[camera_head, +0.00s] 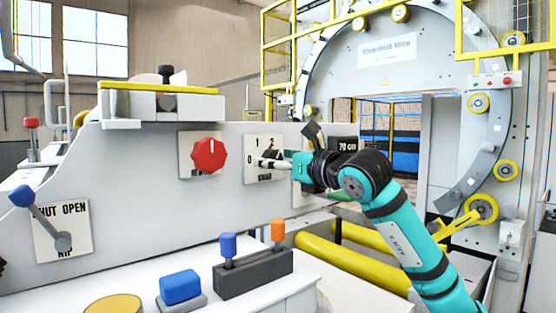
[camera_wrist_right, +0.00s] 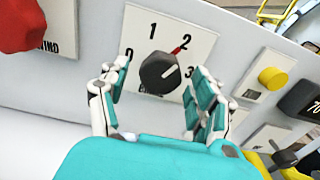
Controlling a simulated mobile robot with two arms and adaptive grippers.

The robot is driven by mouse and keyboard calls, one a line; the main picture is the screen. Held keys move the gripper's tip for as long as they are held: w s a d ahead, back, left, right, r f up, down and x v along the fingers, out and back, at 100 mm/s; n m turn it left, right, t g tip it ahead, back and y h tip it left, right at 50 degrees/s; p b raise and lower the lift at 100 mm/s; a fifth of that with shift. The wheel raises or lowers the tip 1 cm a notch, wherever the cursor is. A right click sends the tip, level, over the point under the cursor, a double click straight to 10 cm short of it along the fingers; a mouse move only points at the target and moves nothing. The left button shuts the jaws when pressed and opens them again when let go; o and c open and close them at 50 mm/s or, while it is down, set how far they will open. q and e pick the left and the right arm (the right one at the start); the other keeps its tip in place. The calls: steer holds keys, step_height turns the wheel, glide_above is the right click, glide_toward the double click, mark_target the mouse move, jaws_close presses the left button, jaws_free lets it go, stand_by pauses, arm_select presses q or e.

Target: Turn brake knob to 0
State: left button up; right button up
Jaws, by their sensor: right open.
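The brake knob (camera_wrist_right: 159,71) is a round black dial on a white plate (camera_wrist_right: 203,42) marked 0, 1, 2 and 3. A red mark shows close to the 2. My right gripper (camera_wrist_right: 157,80) is open, with one finger on each side of the knob; I cannot tell whether they touch it. In the head view my right gripper (camera_head: 284,158) reaches the dial plate (camera_head: 258,142) from the right and partly hides the knob. My left gripper is not in view.
A red knob (camera_head: 208,155) sits left of the dial on the same panel. A yellow button (camera_wrist_right: 272,80) is to its right. A levered box (camera_head: 252,273) and a blue button (camera_head: 180,287) stand below. A large ring machine (camera_head: 390,22) is behind my right arm.

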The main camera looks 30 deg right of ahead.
steer(key=c, duration=1.2)
steer(key=shift+o, duration=0.2)
steer(key=shift+n, duration=0.4)
steer(key=shift+r+n+p, duration=0.1)
steer(key=shift+n+p, duration=0.7)
steer(key=shift+n, duration=11)
steer(key=o, duration=1.2)
steer(key=shift+c, duration=0.2)
